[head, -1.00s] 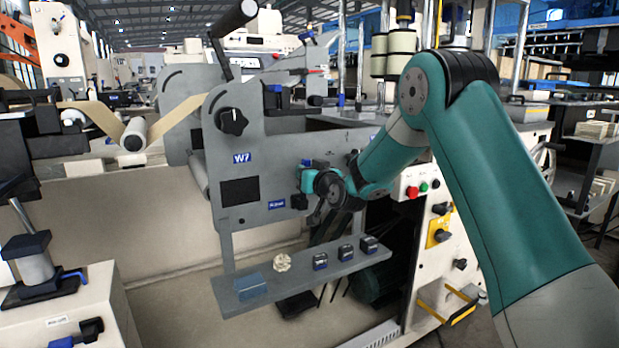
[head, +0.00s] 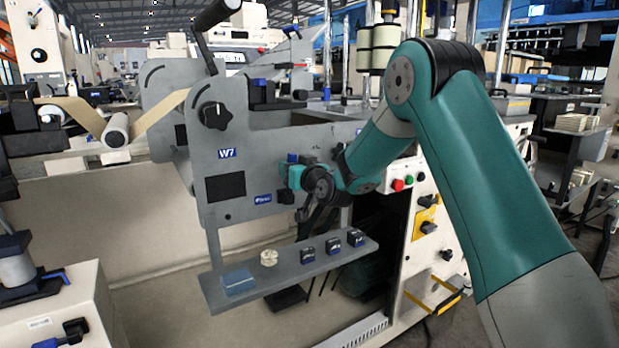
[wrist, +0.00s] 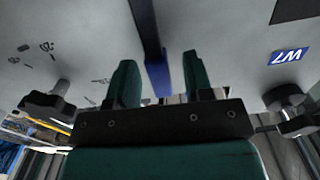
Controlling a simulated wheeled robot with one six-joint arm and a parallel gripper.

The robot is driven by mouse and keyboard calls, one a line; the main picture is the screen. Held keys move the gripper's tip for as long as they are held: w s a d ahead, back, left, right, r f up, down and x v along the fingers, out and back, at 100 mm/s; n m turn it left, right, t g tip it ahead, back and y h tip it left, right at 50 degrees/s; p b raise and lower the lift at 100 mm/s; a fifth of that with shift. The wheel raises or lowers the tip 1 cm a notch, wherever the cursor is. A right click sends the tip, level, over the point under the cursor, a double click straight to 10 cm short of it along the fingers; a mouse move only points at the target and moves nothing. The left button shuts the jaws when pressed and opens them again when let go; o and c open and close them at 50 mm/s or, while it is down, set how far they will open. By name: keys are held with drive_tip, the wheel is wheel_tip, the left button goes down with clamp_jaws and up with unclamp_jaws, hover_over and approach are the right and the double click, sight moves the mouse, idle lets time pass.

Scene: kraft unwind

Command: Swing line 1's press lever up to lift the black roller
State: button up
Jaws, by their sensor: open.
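My gripper (head: 290,175) is at the grey side plate (head: 255,140) of the machine, to the right of the W7 label. In the wrist view its two teal fingers (wrist: 158,75) are apart. A dark lever with a blue end (wrist: 157,72) runs between them, with no clear sign of a grip. The plate and the W7 label show upside down there. In the head view the lever is mostly hidden by the gripper; a small blue part shows just above it. A black cylinder (head: 217,14) on an arm stands above the plate; I cannot tell whether it is the black roller.
A black knob (head: 216,116) sits on the plate. Below, a grey shelf (head: 275,276) carries a blue block and several small dark items. Brown web (head: 85,118) runs at the left.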

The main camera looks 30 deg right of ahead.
drive_tip(key=s+b, duration=0.4)
drive_tip(key=s, duration=1.2)
drive_tip(key=shift+s+d+b, duration=0.25)
drive_tip(key=shift+b, duration=0.05)
